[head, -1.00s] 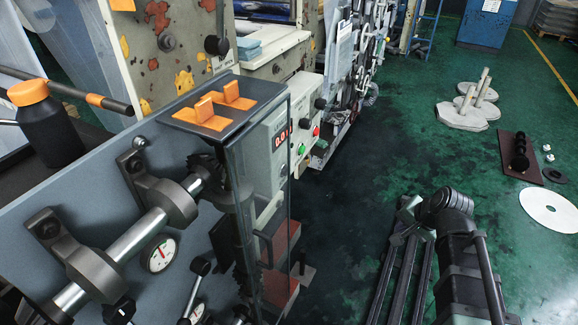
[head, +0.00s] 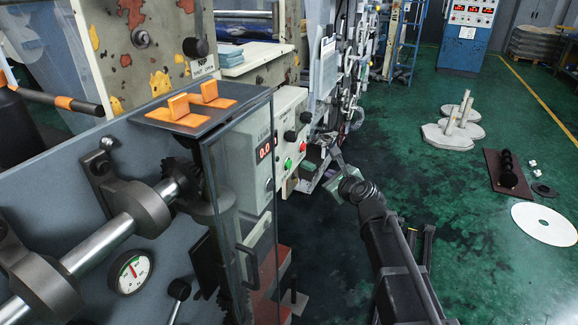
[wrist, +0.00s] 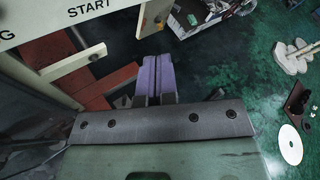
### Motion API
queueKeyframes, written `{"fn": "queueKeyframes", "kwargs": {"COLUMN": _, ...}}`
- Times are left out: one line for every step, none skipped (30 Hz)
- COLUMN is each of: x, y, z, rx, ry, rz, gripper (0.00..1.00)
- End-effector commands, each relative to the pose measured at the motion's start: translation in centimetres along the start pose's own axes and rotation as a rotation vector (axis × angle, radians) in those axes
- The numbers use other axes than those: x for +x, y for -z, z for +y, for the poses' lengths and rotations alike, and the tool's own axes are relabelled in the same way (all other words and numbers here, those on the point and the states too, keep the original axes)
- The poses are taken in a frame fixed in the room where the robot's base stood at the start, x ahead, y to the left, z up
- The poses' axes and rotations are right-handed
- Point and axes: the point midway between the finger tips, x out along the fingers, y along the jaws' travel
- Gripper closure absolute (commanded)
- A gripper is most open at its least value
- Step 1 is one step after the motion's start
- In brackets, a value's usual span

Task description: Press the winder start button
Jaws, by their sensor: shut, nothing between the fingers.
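The white winder control panel (head: 289,140) stands at the centre of the head view. It carries a green button (head: 288,164), a red button (head: 302,147) and black knobs. Its labels are too small to read there. In the wrist view the word START shows on a pale panel (wrist: 112,15) at the upper left; no green button is visible beside it. My gripper (head: 335,154) is just right of the panel in the head view, apart from the buttons. Its fingers (wrist: 156,65) are together and empty in the wrist view.
A machine guard with orange handles (head: 200,106) and a clear side stands left of the panel. Machinery with rollers (head: 362,60) rises behind. The green floor (head: 430,190) on the right is open, with a white disc (head: 545,223) and a brown board (head: 507,171) on it.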

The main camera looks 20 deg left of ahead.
Motion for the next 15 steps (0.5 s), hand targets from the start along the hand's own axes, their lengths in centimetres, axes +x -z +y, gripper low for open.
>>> {"fn": "queueKeyframes", "kwargs": {"x": 0.0, "y": 0.0, "z": 0.0, "rx": -0.001, "ry": 0.0, "rz": 0.0, "gripper": 1.0}}
{"fn": "queueKeyframes", "kwargs": {"x": 0.0, "y": 0.0, "z": 0.0, "rx": -0.001, "ry": -0.001, "rz": 0.0, "gripper": 1.0}}
{"fn": "queueKeyframes", "kwargs": {"x": 0.1, "y": -0.1, "z": 0.1, "rx": -0.002, "ry": -0.001, "rz": 0.0, "gripper": 1.0}}
{"fn": "queueKeyframes", "kwargs": {"x": 0.2, "y": -0.1, "z": 0.2, "rx": -0.002, "ry": -0.001, "rz": 0.0, "gripper": 1.0}}
{"fn": "queueKeyframes", "kwargs": {"x": 0.4, "y": -0.2, "z": 0.3, "rx": -0.003, "ry": -0.001, "rz": 0.0, "gripper": 1.0}}
{"fn": "queueKeyframes", "kwargs": {"x": 0.6, "y": -0.4, "z": 0.4, "rx": -0.004, "ry": -0.002, "rz": 0.0, "gripper": 1.0}}
{"fn": "queueKeyframes", "kwargs": {"x": 0.8, "y": -0.6, "z": 0.6, "rx": -0.004, "ry": -0.002, "rz": 0.0, "gripper": 1.0}}
{"fn": "queueKeyframes", "kwargs": {"x": 1.1, "y": -0.7, "z": 0.8, "rx": -0.003, "ry": -0.002, "rz": 0.0, "gripper": 1.0}}
{"fn": "queueKeyframes", "kwargs": {"x": 1.4, "y": -1.0, "z": 1.0, "rx": -0.004, "ry": -0.002, "rz": 0.0, "gripper": 1.0}}
{"fn": "queueKeyframes", "kwargs": {"x": 1.8, "y": -1.2, "z": 1.2, "rx": -0.004, "ry": -0.003, "rz": 0.0, "gripper": 1.0}}
{"fn": "queueKeyframes", "kwargs": {"x": 2.1, "y": -1.4, "z": 1.5, "rx": -0.004, "ry": -0.003, "rz": 0.0, "gripper": 1.0}}
{"fn": "queueKeyframes", "kwargs": {"x": 2.5, "y": -1.8, "z": 1.8, "rx": -0.005, "ry": -0.003, "rz": 0.0, "gripper": 1.0}}
{"fn": "queueKeyframes", "kwargs": {"x": 2.8, "y": -2.0, "z": 2.0, "rx": -0.005, "ry": -0.002, "rz": 0.0, "gripper": 1.0}}
{"fn": "queueKeyframes", "kwargs": {"x": 3.1, "y": -2.2, "z": 2.2, "rx": -0.005, "ry": -0.002, "rz": 0.0, "gripper": 1.0}}
{"fn": "queueKeyframes", "kwargs": {"x": 3.6, "y": -2.5, "z": 2.5, "rx": -0.005, "ry": -0.003, "rz": 0.0, "gripper": 1.0}}
